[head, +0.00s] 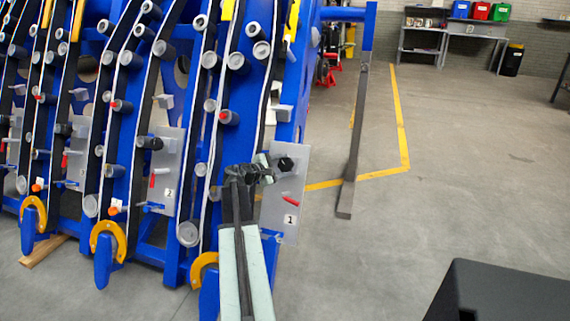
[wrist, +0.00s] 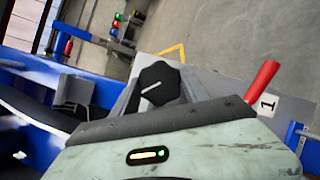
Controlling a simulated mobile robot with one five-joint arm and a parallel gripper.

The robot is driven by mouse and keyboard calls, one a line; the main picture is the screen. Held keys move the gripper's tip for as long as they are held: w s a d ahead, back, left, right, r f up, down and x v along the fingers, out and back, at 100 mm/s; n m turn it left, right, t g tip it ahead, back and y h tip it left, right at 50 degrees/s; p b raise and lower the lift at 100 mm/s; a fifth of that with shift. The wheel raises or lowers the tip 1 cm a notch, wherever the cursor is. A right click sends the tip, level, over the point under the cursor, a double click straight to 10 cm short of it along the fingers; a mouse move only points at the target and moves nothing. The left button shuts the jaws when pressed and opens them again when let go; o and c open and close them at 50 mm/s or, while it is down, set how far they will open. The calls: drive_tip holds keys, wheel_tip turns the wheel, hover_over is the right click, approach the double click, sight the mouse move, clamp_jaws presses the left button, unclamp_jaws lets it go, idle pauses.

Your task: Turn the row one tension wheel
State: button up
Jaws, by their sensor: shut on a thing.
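The row one tension wheel is a black lobed knob with a white line on its face. It sits at the top of the grey plate (head: 268,205) marked 1. In the head view the wheel (head: 286,163) shows just right of my gripper (head: 271,168). In the wrist view the wheel (wrist: 158,84) lies between the two fingers of my gripper (wrist: 160,98), which is shut on it. Its white line slants slightly up to the right there. The lower part of the wheel is hidden by the gripper body.
A red handle (head: 291,199) sticks out just below the wheel on the same plate; in the wrist view it (wrist: 262,82) is to the right. Blue chassis rows with black belts fill the left. Open floor lies beyond.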

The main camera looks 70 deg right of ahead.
drive_tip(key=shift+a+f, duration=0.1)
drive_tip(key=shift+a, duration=0.05)
idle(0.3)
drive_tip(key=o, duration=1.4)
drive_tip(key=p+v, duration=0.2)
drive_tip(key=v, duration=0.5)
drive_tip(key=shift+w+a, duration=0.2)
drive_tip(key=shift+a, duration=0.15)
